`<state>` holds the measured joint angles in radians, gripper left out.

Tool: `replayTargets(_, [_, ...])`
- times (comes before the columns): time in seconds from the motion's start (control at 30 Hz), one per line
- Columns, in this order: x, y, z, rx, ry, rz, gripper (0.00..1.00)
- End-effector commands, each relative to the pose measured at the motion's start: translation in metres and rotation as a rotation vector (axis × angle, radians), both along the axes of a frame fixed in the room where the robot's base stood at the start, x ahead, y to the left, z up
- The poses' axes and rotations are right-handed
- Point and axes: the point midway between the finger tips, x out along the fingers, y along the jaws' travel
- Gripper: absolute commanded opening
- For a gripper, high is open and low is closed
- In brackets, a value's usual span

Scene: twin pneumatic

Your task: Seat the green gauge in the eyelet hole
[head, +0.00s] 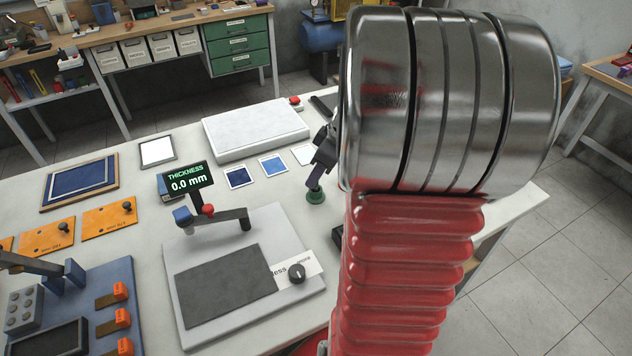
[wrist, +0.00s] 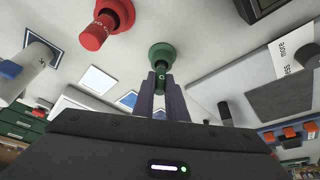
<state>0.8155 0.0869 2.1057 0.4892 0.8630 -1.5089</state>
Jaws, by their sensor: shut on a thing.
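The green gauge (head: 316,195) stands upright on the white bench, with its wide flange at the bench top. It also shows in the wrist view (wrist: 162,55). My gripper (head: 318,172) is over it, partly hidden behind my arm. In the wrist view, my gripper's two dark fingers (wrist: 160,82) are shut on the gauge's stem. I cannot tell whether the flange rests on the bench or is just off it. I cannot make out the eyelet hole in either view.
A red gauge (wrist: 105,25) stands near the green one. Blue swatches (head: 239,177) lie to the left, before a white slab (head: 256,131). A thickness tester (head: 250,290) reading 0.0 mm stands nearer. Orange plates (head: 110,218) lie far left. My arm hides the right.

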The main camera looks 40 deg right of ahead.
Motion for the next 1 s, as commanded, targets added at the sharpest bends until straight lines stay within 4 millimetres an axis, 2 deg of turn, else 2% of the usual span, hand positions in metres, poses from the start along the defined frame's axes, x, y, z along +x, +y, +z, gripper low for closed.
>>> replayTargets(0.27, [0.0,0.0,0.013,-0.002,-0.002,0.001,0.0])
replayTargets(0.73, [0.001,-0.001,0.088,-0.003,-0.002,0.001,0.0])
replayTargets(1.0, [0.0,0.0,0.101,-0.001,0.0,0.0,0.0])
